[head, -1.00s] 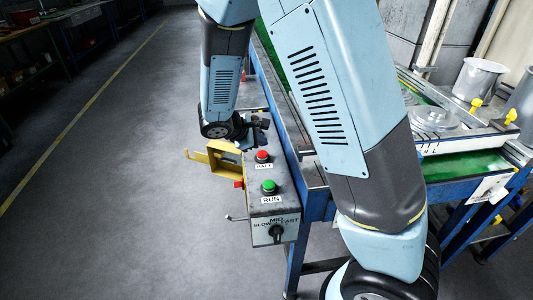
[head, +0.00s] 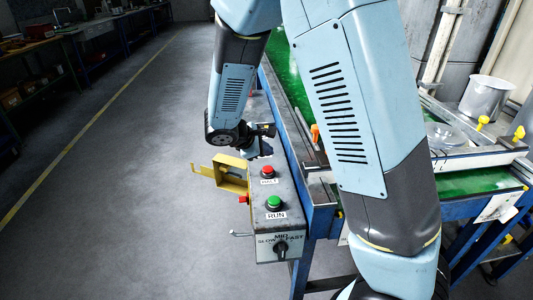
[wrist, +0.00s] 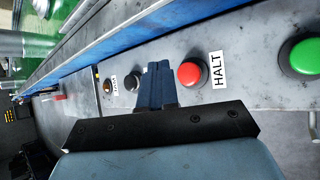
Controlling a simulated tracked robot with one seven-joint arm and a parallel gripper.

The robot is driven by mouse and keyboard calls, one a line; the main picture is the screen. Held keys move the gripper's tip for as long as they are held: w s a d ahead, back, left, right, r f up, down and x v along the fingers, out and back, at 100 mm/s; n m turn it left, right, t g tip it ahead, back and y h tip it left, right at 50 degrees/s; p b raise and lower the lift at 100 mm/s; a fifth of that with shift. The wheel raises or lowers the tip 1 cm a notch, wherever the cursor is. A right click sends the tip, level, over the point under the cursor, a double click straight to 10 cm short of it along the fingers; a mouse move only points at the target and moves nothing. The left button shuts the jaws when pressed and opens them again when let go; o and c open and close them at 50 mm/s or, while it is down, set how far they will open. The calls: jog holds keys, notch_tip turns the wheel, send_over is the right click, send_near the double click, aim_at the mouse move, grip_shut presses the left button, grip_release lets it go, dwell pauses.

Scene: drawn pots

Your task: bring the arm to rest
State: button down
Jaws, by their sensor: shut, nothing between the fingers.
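My gripper (head: 262,150) is at the end of my pale blue and dark grey arm, above the far part of the control box (head: 280,225) and beyond the red HALT button (head: 267,171). In the wrist view its blue-grey fingers (wrist: 157,84) are closed together with nothing between them. The HALT button (wrist: 189,74) lies just right of the fingers there, apart from them as far as I can tell. The green RUN button (head: 274,202) is nearer in the head view, and it also shows in the wrist view (wrist: 301,55).
An open yellow cover (head: 230,172) stands on the box's left side. A dial marked SLOW, MID and FAST (head: 281,248) is on the front. A green conveyor (head: 306,62) runs along the right, with a metal pot (head: 486,97) beyond. The grey floor (head: 110,190) at left is clear.

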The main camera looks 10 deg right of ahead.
jog(key=s+d+r+m+g+y, duration=0.3)
jog(key=s+d+r+m+y, duration=0.1)
jog(key=s+d+r+m, duration=0.7)
jog(key=s+d+r+m+t+y, duration=0.1)
jog(key=s+d+r+m, duration=0.1)
jog(key=s+r, duration=0.3)
jog(key=s+d+r+m+t+y, duration=0.2)
jog(key=s+r+m, duration=0.1)
jog(key=s+r, duration=0.3)
jog(key=shift+s+r, duration=0.2)
jog(key=shift+s, duration=1.2)
